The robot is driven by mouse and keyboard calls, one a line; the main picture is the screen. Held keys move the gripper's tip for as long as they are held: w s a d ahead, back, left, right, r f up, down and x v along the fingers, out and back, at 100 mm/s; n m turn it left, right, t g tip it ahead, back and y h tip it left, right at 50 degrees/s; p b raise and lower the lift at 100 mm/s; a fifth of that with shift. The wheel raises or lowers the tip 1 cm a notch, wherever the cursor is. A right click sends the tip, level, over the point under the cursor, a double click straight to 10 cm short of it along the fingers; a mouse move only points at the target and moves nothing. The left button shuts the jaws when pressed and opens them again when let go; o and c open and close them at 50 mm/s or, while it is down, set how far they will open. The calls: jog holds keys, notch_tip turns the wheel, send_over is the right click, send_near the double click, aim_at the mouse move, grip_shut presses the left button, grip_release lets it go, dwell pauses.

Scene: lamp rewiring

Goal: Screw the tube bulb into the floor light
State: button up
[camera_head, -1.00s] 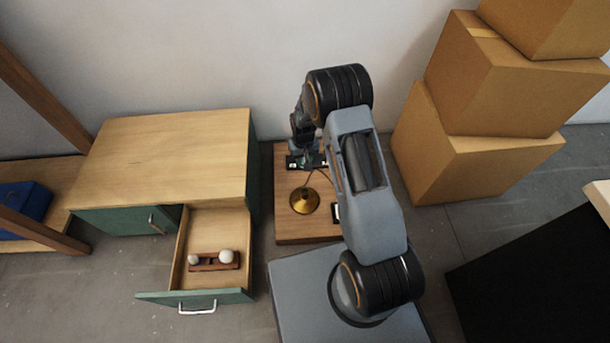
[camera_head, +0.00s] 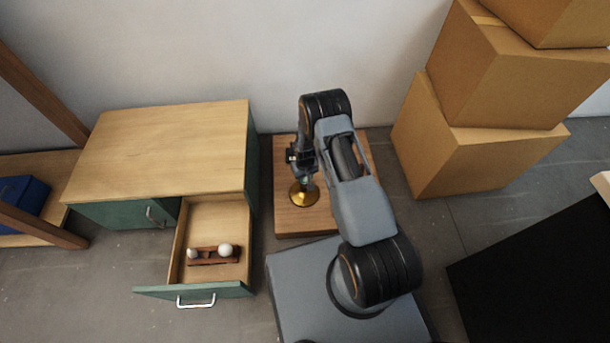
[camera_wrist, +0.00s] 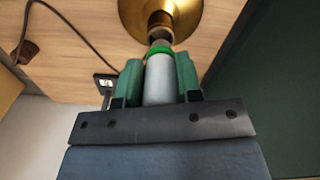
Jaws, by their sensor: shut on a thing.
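The tube bulb (camera_wrist: 158,80) is a pale cylinder with a green band near its end. In the wrist view my gripper (camera_wrist: 158,75) is shut on it, one green finger pad on each side. The bulb's end points at the socket of the brass floor light (camera_wrist: 188,18) and appears to meet it; I cannot tell whether it is inside. In the head view the floor light's round brass base (camera_head: 304,196) stands on a wooden board (camera_head: 310,222), with my gripper (camera_head: 304,172) just above and behind it. The bulb is mostly hidden there by my arm.
An open drawer (camera_head: 177,240) holds a wooden rack (camera_head: 214,262) with two white round bulbs, left of the board. A wooden-topped cabinet (camera_head: 165,150) stands behind it. Stacked cardboard boxes (camera_head: 470,160) stand at the right. A dark cable (camera_wrist: 75,35) runs across the board.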

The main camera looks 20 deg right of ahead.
jog(key=shift+f+b, duration=0.85)
jog(key=shift+f, duration=0.3)
jog(key=shift+s, duration=0.15)
jog(key=shift+f, duration=0.15)
dwell(0.4)
jog(key=o, duration=0.4)
jog(key=shift+c, duration=0.2)
jog(key=c, duration=0.3)
jog(key=m+b, duration=0.2)
jog(key=m, duration=0.4)
jog(key=shift+a, duration=0.2)
jog(key=shift+m, duration=1.1)
